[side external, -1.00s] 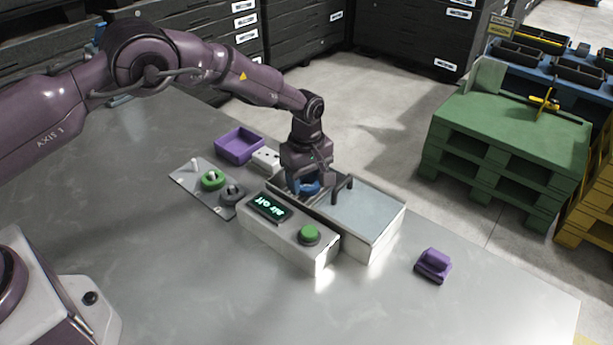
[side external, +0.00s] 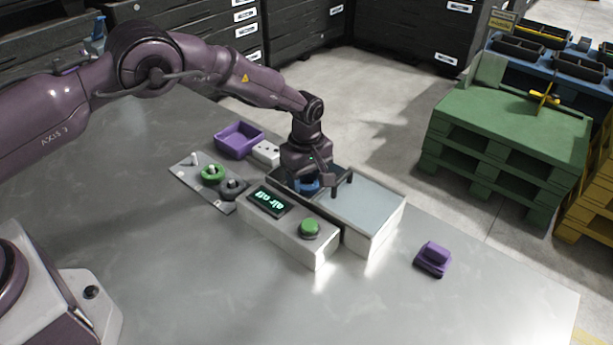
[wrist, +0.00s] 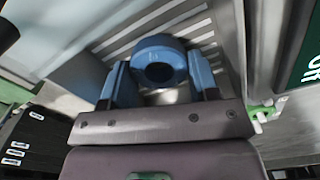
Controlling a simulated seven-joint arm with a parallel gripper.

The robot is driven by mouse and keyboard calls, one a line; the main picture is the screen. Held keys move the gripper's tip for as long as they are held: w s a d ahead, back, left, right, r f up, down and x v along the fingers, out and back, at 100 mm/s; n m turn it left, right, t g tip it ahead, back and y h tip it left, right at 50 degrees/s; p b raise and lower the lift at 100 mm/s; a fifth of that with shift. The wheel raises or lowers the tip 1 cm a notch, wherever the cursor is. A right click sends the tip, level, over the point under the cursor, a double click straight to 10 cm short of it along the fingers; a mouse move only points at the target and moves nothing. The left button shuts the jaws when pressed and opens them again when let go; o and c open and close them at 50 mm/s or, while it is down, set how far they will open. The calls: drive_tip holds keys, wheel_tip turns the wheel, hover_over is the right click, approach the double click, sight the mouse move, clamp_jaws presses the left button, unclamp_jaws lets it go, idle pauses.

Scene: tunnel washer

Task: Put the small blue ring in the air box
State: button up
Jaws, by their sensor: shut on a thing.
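The small blue ring (wrist: 159,48) is between the two blue-padded fingers of my gripper (wrist: 161,78) in the wrist view. Both fingers touch its sides and its round hole faces the camera. In the side view the ring (side external: 308,185) shows as a blue patch under my gripper (side external: 310,181). It is at the open left part of the air box (side external: 372,212). The slatted floor of the box (wrist: 120,45) shows behind the ring. I cannot tell whether the ring touches that floor.
A control block has a display reading "air off" (side external: 269,201) and a green button (side external: 310,227). A plate with green (side external: 212,174) and grey rings lies left. A purple tray (side external: 238,140) stands behind, and a purple block (side external: 433,258) at right. The front table is clear.

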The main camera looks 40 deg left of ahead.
drive_tip(key=shift+f, duration=0.1)
drive_tip(key=o, duration=1.2)
drive_tip(key=shift+o, duration=0.3)
drive_tip(key=shift+w+r, duration=0.15)
drive_tip(key=shift+r, duration=2.1)
wheel_tip(320, 180, up, 3)
drive_tip(key=shift+r, duration=0.1)
